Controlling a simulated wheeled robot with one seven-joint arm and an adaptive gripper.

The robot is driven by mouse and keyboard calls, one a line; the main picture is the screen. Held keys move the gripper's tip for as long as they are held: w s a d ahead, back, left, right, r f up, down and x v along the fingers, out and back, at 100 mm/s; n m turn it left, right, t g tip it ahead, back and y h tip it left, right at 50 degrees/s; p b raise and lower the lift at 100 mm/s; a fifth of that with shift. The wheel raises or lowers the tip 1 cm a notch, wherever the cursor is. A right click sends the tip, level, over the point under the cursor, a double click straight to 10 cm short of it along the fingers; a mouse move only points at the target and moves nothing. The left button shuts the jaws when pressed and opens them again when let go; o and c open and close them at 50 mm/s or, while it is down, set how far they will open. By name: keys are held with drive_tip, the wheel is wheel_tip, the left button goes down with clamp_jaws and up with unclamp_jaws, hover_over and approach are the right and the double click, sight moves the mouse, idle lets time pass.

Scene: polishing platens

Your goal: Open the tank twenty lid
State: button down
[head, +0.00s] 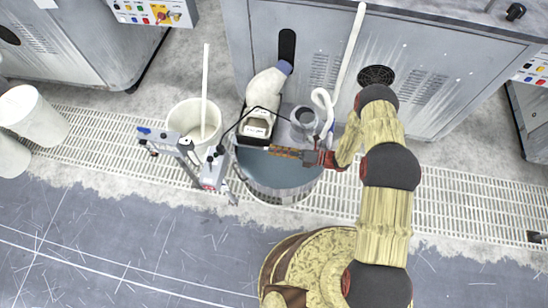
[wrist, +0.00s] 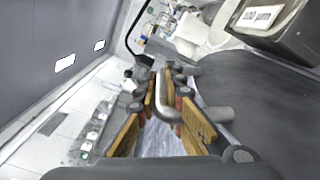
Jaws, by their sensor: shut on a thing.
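A round tank (head: 268,194) with a grey-blue top surface (head: 285,174) stands on the floor grating in front of the middle machine. I cannot read a number twenty on it, nor tell whether its lid is raised. The handle's join to the lid is hidden. A broad dark surface (wrist: 255,100) lies right of the fingers.
A white bucket (head: 185,117) and a metal stand (head: 190,155) are at left. The front floor is mostly clear.

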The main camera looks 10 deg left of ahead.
drive_tip(key=shift+w+r, duration=0.1)
drive_tip(key=shift+w, duration=0.35)
drive_tip(key=c, duration=1.9)
unclamp_jaws()
drive_tip(key=shift+d, duration=0.1)
drive_tip(key=d, duration=0.8)
drive_tip(key=s+d, duration=0.1)
drive_tip(key=d, duration=0.3)
